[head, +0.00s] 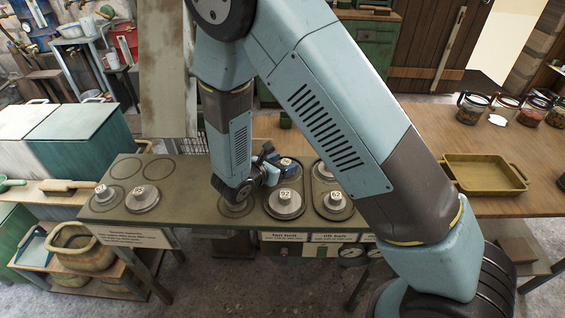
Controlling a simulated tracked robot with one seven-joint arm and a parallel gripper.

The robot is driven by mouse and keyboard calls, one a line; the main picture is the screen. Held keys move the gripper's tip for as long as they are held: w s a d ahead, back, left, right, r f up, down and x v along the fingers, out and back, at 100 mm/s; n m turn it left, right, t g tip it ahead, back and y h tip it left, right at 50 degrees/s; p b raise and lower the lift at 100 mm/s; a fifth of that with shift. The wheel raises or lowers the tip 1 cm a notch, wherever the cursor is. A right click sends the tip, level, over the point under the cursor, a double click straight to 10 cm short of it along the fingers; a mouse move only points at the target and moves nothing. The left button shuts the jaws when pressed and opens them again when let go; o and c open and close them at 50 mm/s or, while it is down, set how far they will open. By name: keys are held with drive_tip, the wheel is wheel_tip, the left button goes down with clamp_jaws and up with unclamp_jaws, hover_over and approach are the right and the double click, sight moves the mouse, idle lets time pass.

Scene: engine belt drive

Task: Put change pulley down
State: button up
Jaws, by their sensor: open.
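Several grey pulleys with white number tags show in the head view. A pulley tagged 92 (285,205) and one tagged 62 (335,206) sit on the dark belt plates at the right. My gripper (238,203) is open, low over a round grey disc (229,211) on the bench, left of the 92 pulley. My wrist hides much of this disc, and I cannot tell whether the fingers touch it. Which pulley is the change pulley is not clear.
The dark bench (185,213) has empty marked circles (159,170) at its back left. Signs and gauges (350,251) line its front. A wooden counter at the right holds a yellow tray (484,174) and several jars (503,108). My arm covers the middle.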

drive_tip(key=v, duration=0.9)
drive_tip(key=shift+s+a+r, duration=0.1)
drive_tip(key=shift+s, duration=0.1)
drive_tip(key=w+d+r+m+g, duration=0.1)
drive_tip(key=d+r+m+g, duration=0.3)
drive_tip(key=d+r+m, duration=0.45)
drive_tip(key=d+r+m+g, duration=0.4)
drive_tip(key=d+r+m, duration=0.2)
drive_tip(key=d+r, duration=0.5)
drive_tip(key=s+d+r+m+t+y, duration=0.2)
drive_tip(key=s+d+r+m+y, duration=0.5)
drive_tip(key=s+d+r+m, duration=0.4)
drive_tip(key=s+d+m, duration=0.2)
drive_tip(key=d+m, duration=0.1)
drive_tip(key=shift+s+r+y, duration=0.3)
drive_tip(key=shift+r, duration=0.05)
drive_tip(key=shift+d+m, duration=0.15)
drive_tip(key=shift+m, duration=0.1)
